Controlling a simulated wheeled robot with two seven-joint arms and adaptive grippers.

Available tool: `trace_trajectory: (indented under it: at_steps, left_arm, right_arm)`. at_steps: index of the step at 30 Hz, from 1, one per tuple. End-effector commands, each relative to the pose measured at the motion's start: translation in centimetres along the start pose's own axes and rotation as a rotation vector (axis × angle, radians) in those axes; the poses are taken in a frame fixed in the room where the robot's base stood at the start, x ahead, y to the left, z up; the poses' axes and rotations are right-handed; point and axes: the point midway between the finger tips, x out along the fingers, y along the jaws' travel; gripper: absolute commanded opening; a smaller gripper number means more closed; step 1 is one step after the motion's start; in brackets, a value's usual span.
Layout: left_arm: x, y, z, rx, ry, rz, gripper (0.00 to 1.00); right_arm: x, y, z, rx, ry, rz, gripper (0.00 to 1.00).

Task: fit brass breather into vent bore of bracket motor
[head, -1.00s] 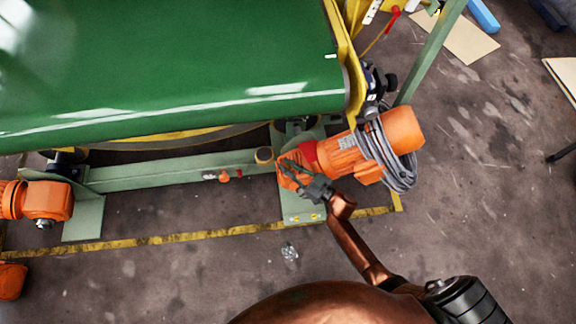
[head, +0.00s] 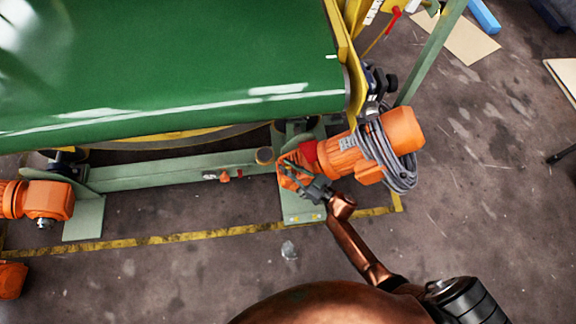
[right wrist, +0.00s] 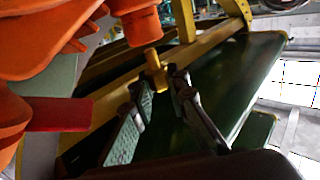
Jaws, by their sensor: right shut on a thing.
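The orange bracket motor (head: 345,155) with a grey cable coil is at the right end of the green conveyor in the head view. My right gripper (head: 288,170) is over the orange housing at the motor's left end. In the right wrist view, the right gripper (right wrist: 161,84) is shut on the small brass breather (right wrist: 154,62), which sticks up beyond the fingertips. An orange cylindrical part (right wrist: 138,24) is just above the breather's tip; whether they touch cannot be told. The vent bore cannot be made out. My left gripper is not in view.
The green conveyor belt (head: 170,70) fills the upper left. A green beam (head: 170,172) runs below it. A red block (right wrist: 62,115) juts near the gripper in the right wrist view. Another orange motor (head: 45,200) is at the left. The floor in front is open.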

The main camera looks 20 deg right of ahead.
Motion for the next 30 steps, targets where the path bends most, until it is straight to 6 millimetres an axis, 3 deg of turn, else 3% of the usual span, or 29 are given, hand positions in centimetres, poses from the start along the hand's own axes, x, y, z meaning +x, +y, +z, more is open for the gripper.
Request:
trace_trajectory:
  at_steps: [30]
  left_arm:
    - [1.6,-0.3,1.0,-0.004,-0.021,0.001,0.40]
  right_arm:
    - [0.0,0.0,2.6,0.000,-0.001,-0.001,0.00]
